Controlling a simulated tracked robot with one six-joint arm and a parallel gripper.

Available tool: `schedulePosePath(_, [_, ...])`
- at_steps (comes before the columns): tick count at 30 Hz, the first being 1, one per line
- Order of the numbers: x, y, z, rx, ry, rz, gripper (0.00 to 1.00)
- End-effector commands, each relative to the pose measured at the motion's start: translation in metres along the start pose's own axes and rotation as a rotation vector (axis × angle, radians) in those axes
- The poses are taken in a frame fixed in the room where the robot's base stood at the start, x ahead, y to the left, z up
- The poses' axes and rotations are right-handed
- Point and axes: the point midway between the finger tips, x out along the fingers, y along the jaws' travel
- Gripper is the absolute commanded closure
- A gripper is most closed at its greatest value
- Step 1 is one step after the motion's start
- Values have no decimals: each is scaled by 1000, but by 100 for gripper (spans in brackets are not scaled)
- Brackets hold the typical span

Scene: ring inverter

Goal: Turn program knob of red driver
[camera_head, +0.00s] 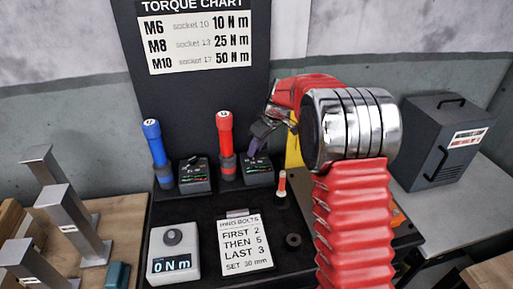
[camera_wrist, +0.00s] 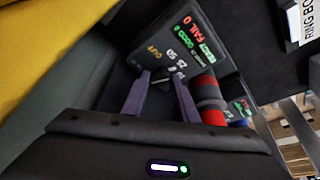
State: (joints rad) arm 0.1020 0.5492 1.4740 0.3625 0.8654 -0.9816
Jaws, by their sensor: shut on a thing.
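The red driver (camera_head: 225,135) stands upright in the dark rack. It also shows at the right of my fingers in the wrist view (camera_wrist: 211,100). Its dark control box (camera_head: 258,174) is just right of it, and in the wrist view the box face (camera_wrist: 198,45) carries lit text with FAIL 0. My gripper (camera_head: 257,148) reaches down onto that box from above. In the wrist view my purple fingers (camera_wrist: 165,80) are closed about the small program knob (camera_wrist: 171,73) on the box's face. The knob is mostly hidden in the head view, and its exact setting is unclear.
A blue driver (camera_head: 155,147) stands left with its own box (camera_head: 194,177). In front are a torque tester (camera_head: 173,257) reading 0 N m and a white bolt-order card (camera_head: 245,244). A small red-tipped post (camera_head: 281,184) stands near my arm. The torque chart (camera_head: 196,40) is behind.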

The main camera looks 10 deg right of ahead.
Motion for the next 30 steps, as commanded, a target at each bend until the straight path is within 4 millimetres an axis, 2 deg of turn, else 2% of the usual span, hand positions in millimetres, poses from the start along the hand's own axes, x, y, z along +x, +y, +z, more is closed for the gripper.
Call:
schedulePosePath(14, [0, 1, 1, -19, -2, -7, 96])
schedulePosePath(15, [0, 1, 1, -19, -2, -7, 73])
schedulePosePath(23, [0, 0, 0, -18, -1, -7, 55])
schedulePosePath(30, [0, 0, 0, -19, -1, -7, 55])
